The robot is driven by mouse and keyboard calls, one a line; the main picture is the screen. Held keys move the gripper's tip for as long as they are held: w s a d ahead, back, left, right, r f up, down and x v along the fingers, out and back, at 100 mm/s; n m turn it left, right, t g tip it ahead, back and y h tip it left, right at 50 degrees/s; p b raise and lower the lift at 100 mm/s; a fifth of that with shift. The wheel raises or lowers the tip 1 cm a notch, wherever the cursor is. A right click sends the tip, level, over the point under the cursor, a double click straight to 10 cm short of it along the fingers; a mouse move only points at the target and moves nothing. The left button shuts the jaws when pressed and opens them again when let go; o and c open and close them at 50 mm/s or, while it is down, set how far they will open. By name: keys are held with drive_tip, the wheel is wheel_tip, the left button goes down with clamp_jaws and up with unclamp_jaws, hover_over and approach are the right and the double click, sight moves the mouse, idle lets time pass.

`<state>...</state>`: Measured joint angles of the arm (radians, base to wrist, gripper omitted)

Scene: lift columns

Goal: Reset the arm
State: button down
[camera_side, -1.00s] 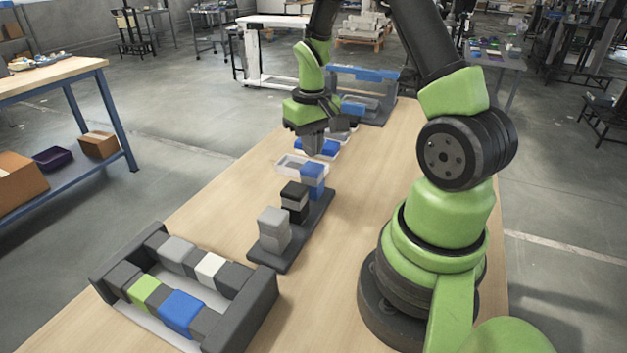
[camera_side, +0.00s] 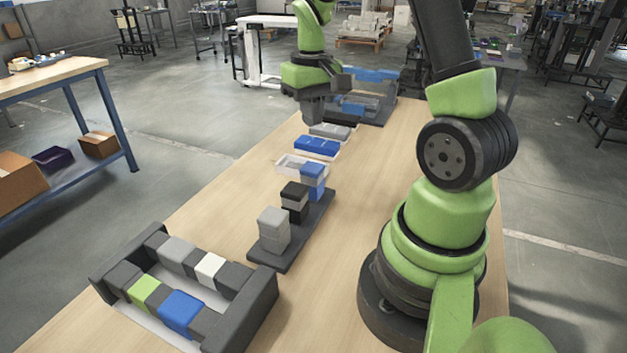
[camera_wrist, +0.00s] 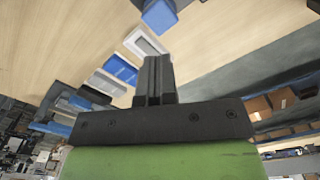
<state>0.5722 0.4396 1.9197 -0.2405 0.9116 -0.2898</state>
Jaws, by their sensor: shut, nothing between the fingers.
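My gripper (camera_side: 314,110) is shut and empty, raised above the far part of the wooden table (camera_side: 395,150). In the wrist view the closed fingers of my gripper (camera_wrist: 154,62) point toward the table and trays. A dark base (camera_side: 322,215) on the table carries short columns in a row: a grey one (camera_side: 272,229), a black and grey one (camera_side: 294,203) and a blue and grey one (camera_side: 312,178). The top of the blue column (camera_wrist: 160,17) shows at the upper edge of the wrist view.
A white tray (camera_side: 291,161), a tray of blue blocks (camera_side: 317,146) and one of grey blocks (camera_side: 331,131) lie behind the columns. A dark rack with a blue top (camera_side: 365,74) stands at the far end. A dark rack of coloured blocks (camera_side: 252,312) stands at the near left.

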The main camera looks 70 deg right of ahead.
drive_tip(key=s+a+r+t, duration=0.2)
drive_tip(key=a+r+t, duration=0.1)
drive_tip(key=a+r, duration=0.6)
drive_tip(key=s+a+r+n+t+y, duration=0.1)
drive_tip(key=s+a+r+n+t, duration=0.1)
drive_tip(key=s+a+r+t, duration=0.2)
drive_tip(key=s+a, duration=0.3)
drive_tip(key=a, duration=0.2)
drive_tip(key=shift+s+a+y, duration=0.15)
drive_tip(key=shift+s+y, duration=0.2)
drive_tip(key=shift+y, duration=0.05)
